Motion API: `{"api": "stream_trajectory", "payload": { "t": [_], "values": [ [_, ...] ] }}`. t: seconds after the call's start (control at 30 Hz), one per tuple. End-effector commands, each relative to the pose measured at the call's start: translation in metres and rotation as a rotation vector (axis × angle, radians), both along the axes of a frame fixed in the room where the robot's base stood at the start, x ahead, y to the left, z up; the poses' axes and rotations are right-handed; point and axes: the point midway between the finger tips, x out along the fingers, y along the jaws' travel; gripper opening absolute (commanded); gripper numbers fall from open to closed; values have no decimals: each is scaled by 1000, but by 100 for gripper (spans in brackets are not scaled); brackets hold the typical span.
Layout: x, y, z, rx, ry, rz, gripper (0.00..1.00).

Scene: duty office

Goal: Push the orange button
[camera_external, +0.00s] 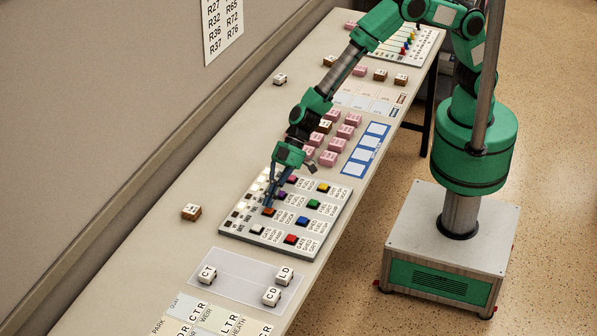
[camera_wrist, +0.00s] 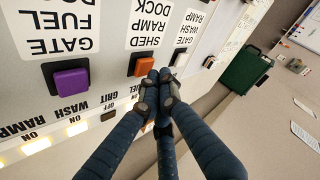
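The orange button (camera_wrist: 143,64) sits in a black square base on the button panel (camera_external: 232,222). In the wrist view it is just beyond my fingertips, which cover part of its near side. My gripper (camera_wrist: 155,84) is shut with its fingertips together and nothing visible between them. In the external view my gripper (camera_external: 269,204) points down at the panel, right at the orange button (camera_external: 268,211). I cannot tell whether the fingertips touch the button. The label beside the button reads SHED RAMP DOCK.
A purple button (camera_wrist: 71,83) is beside the orange one. Blue (camera_external: 302,221), red (camera_external: 291,239), green (camera_external: 314,204) and yellow (camera_external: 323,188) buttons share the panel. Pink blocks (camera_external: 328,158) stand behind; a tray (camera_external: 235,268) is in front.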

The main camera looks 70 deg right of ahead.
Motion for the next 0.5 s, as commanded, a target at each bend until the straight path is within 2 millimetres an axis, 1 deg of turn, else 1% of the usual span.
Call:
{"api": "stream_trajectory", "payload": {
  "t": [0.23,0.5],
  "values": [
    [0,0,3,0,-1,1,0],
    [0,0,21,1,0,0,0]
  ]
}}
